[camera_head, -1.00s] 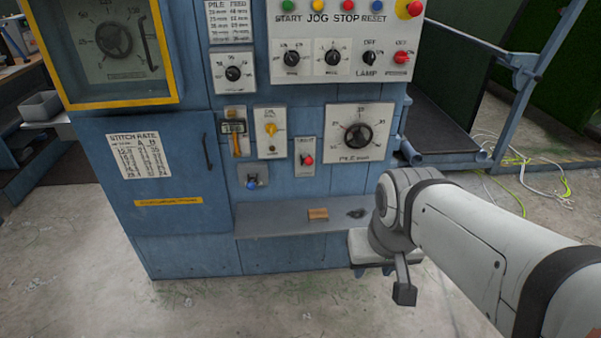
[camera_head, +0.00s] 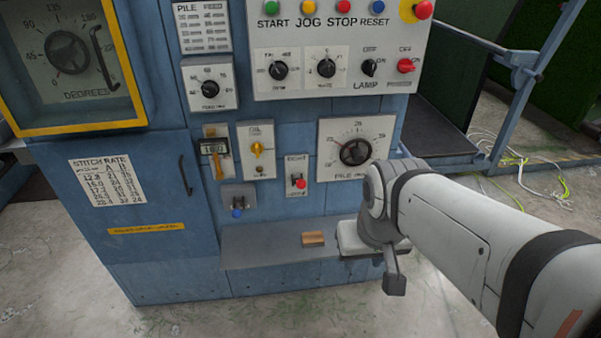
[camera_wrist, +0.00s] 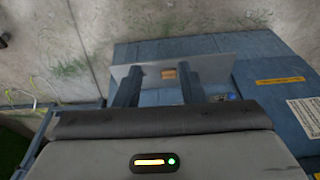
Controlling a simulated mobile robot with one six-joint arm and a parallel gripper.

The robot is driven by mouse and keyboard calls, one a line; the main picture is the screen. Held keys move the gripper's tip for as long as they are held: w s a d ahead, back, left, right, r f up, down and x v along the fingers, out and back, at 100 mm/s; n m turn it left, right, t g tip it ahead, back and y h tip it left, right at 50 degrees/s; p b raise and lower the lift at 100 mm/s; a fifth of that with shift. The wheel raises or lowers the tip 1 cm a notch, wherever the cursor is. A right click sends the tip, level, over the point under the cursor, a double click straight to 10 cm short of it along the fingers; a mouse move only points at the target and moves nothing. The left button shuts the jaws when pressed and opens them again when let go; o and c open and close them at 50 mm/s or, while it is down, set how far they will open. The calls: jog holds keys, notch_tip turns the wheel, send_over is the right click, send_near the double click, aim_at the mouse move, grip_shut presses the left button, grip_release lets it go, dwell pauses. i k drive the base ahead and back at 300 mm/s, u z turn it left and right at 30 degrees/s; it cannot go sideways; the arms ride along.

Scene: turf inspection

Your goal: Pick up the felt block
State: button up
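The felt block, a small tan-brown block (camera_head: 313,239), lies on the narrow grey shelf (camera_head: 255,250) at the front of the blue machine. In the wrist view the block (camera_wrist: 169,74) shows between my two fingers, beyond their tips. My gripper (camera_wrist: 160,69) is open and empty, its dark fingers well apart.
The blue machine front (camera_head: 170,265) rises behind the shelf with knobs and switches, including a pile dial (camera_head: 355,152), a red switch (camera_head: 299,184) and a blue one (camera_head: 237,212) above the shelf. Loose cables (camera_head: 545,180) lie on the floor at right. Floor in front is clear.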

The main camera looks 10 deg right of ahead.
aim_at(313, 239)
jog(key=i, duration=0.95)
jog(key=u, duration=0.05)
